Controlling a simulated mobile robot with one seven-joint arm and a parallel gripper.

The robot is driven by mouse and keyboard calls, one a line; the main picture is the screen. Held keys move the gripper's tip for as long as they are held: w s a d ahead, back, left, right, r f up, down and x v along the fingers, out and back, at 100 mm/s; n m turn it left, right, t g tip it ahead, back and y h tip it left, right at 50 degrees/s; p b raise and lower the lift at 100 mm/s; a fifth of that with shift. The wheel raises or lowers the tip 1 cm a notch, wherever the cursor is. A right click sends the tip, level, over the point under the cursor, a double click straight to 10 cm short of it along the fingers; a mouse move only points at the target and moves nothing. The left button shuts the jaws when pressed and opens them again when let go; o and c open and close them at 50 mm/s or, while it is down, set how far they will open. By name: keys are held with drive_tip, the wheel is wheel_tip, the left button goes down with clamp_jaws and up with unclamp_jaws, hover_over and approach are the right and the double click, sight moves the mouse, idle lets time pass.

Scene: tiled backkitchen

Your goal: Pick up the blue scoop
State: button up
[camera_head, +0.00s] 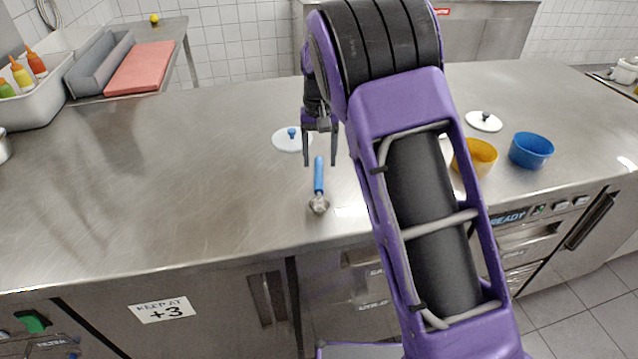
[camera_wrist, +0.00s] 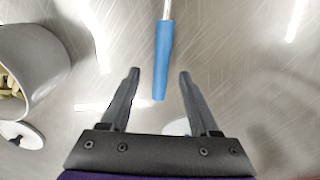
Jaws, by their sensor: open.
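The blue scoop (camera_head: 319,176) lies on the steel counter (camera_head: 180,160), its blue handle toward the back and its metal bowl toward the front edge. In the wrist view the blue handle (camera_wrist: 164,60) enters from the top, its end between and just beyond the fingertips; the bowl is out of that frame. My gripper (camera_head: 320,160) is open and points down over the handle end, with nothing between its fingers. In the wrist view the two fingers (camera_wrist: 160,72) stand apart on either side of the handle's line. How high it is above the counter is hard to tell.
A white lid with a blue knob (camera_head: 287,141) lies close behind the gripper. A yellow bowl (camera_head: 482,158), a blue bowl (camera_head: 531,150) and another white lid (camera_head: 484,122) are to the right. A bin with bottles (camera_head: 36,98) stands far left. The counter's left middle is clear.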

sight(319, 171)
drive_tip(key=shift+a+f, duration=0.1)
drive_tip(key=shift+f, duration=1.65)
drive_tip(key=shift+f, duration=0.1)
drive_tip(key=shift+c, duration=0.2)
clamp_jaws()
